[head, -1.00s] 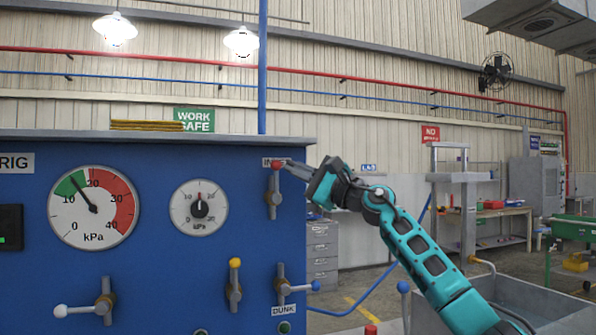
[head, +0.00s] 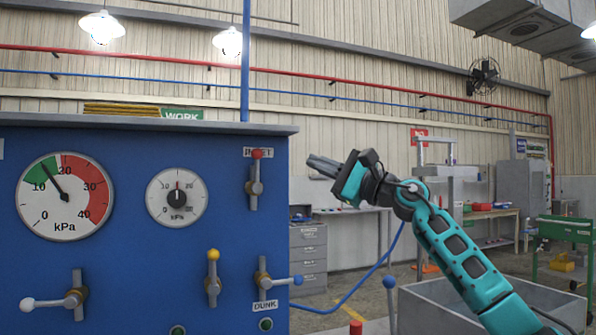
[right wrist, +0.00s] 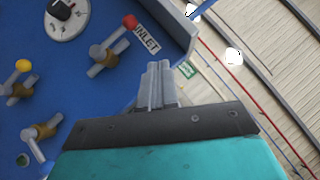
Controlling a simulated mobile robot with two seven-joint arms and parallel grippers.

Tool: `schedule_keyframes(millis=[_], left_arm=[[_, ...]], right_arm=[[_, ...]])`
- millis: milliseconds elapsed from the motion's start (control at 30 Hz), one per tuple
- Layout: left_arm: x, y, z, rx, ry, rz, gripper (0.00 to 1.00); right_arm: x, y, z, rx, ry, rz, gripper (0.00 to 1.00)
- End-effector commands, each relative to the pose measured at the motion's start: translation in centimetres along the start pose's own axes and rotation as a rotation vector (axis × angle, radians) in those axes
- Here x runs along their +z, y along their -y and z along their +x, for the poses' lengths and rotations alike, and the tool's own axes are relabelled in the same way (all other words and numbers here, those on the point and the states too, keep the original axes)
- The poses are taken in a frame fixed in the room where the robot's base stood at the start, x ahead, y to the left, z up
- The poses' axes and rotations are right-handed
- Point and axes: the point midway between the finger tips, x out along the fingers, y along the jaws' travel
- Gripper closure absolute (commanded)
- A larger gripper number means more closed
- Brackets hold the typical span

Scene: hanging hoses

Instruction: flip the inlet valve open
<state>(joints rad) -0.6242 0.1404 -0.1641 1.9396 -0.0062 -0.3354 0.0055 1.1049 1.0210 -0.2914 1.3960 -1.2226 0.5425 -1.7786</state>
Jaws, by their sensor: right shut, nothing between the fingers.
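The inlet valve has a grey lever with a red knob (head: 256,154) at its top and a brass body (head: 255,188). It sits at the upper right of the blue panel, under a partly covered INLET label. Its lever stands upright in the head view. The valve also shows in the right wrist view, with its red knob (right wrist: 130,22) beside the INLET label (right wrist: 147,39). My right gripper (head: 322,166) is shut and empty, to the right of the valve and apart from it. Its closed fingers (right wrist: 158,84) show in the right wrist view. My left gripper is not in view.
The blue panel (head: 110,255) also carries two gauges, a yellow-knobbed valve (head: 213,270), a white-knobbed valve (head: 65,300) and a blue-knobbed DUNK valve (head: 270,280). A grey tank (head: 440,310) stands at the lower right.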

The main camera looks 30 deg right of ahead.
Motion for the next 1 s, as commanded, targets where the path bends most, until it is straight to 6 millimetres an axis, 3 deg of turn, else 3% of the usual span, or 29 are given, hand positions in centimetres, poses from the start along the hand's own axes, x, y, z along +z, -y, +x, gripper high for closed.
schedule_keyframes(millis=[100, 300, 667, 1000], left_arm=[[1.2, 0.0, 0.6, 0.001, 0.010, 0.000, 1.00], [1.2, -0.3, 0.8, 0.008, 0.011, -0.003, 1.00], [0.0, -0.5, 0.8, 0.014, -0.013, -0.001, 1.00], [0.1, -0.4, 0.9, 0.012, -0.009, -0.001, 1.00]], right_arm=[[-0.1, 0.2, -2.4, 0.001, -0.003, -0.003, 1.00], [0.0, 0.8, -4.2, 0.001, -0.002, 0.001, 1.00], [0.1, 1.1, -4.4, 0.000, 0.000, 0.001, 1.00], [0.1, 1.1, -4.4, 0.000, -0.001, 0.001, 1.00]])
